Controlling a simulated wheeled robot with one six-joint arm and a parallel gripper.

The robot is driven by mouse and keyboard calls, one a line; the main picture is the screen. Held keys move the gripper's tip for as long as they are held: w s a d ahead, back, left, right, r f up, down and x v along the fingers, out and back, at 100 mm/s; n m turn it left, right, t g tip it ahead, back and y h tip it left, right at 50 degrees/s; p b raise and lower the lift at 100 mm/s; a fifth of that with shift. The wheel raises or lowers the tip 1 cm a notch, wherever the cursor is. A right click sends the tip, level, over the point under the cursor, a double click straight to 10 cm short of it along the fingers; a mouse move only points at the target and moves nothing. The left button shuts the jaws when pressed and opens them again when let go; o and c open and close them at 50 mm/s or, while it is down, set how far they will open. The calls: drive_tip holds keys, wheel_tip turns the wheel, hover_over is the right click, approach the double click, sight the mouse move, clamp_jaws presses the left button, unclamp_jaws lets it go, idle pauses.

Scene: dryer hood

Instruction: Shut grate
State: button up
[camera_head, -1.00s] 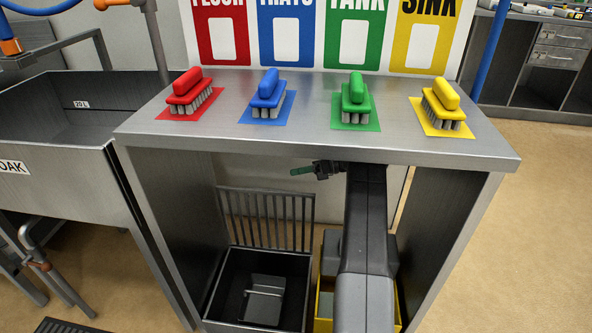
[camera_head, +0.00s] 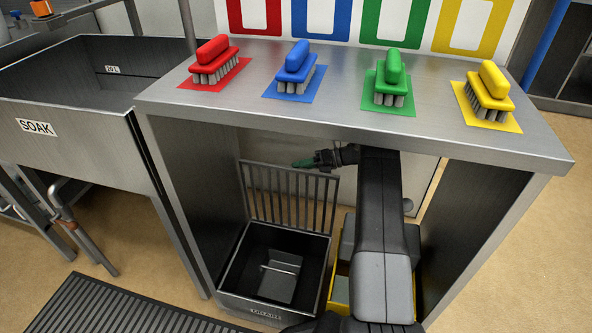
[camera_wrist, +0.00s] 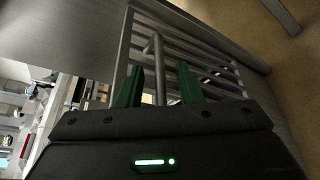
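The grate (camera_head: 265,166) is a dark barred panel standing upright at the back of a black drain box (camera_head: 228,285), under the steel bench. The box below it is open at the top. My gripper (camera_head: 303,163) is at the grate's upper edge, its green fingers pointing left. In the wrist view, my gripper (camera_wrist: 160,68) is open, with a grey rod-like handle (camera_wrist: 157,50) between its green fingers. Small gaps show on both sides of the handle. The bars of the grate (camera_wrist: 200,50) run behind it.
The bench top (camera_head: 340,95) lies above my arm, carrying red, blue, green and yellow brushes. A yellow bin (camera_head: 340,290) stands right of the drain box, partly hidden by my arm. A soak sink (camera_head: 90,150) stands left. A dark floor grating (camera_head: 120,305) lies in front.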

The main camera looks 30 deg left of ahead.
drive_tip(key=shift+x, duration=0.95)
clamp_jaws()
drive_tip(key=shift+s, duration=0.1)
